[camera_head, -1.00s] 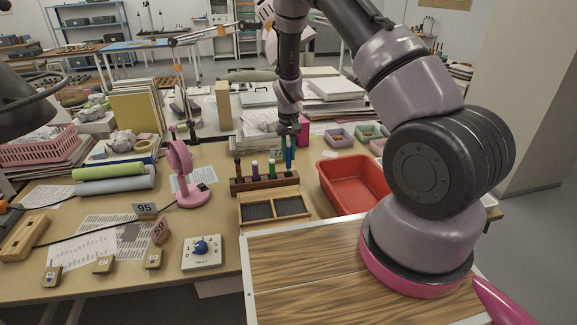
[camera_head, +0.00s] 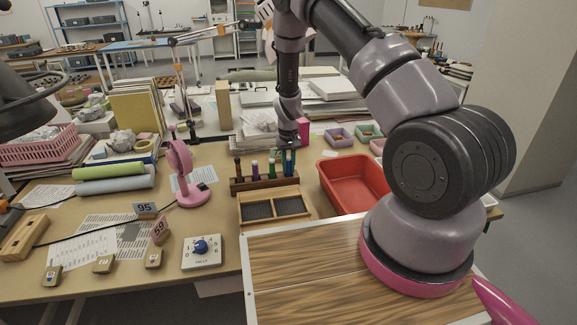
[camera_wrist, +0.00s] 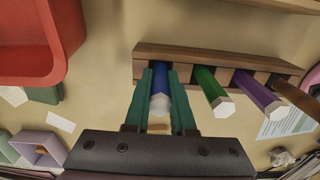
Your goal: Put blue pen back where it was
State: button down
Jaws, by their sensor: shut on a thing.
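The blue pen (camera_wrist: 160,82) stands between the two teal fingers of my gripper (camera_wrist: 159,100), which is shut on it. Its pale end faces the wrist camera. The wooden pen rack (camera_wrist: 215,57) holds a green pen (camera_wrist: 208,84), a purple pen (camera_wrist: 253,88) and a brown pen (camera_wrist: 297,97). The blue pen is in line with them, at the rack's left end in the wrist view. Its lower end appears to be in the rack there, but the fingers partly hide it. In the head view, my gripper (camera_head: 289,157) is over the right end of the rack (camera_head: 262,184).
A red tray (camera_head: 352,184) stands right of the rack. Small purple trays (camera_head: 340,138) and stacked papers are behind.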

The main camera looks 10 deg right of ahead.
jog(key=c, duration=0.8)
grip_release()
jog(key=shift+o, duration=0.2)
notch_tip(320, 180, up, 13)
jog(key=shift+f, duration=0.1)
jog(key=shift+s+d, duration=0.1)
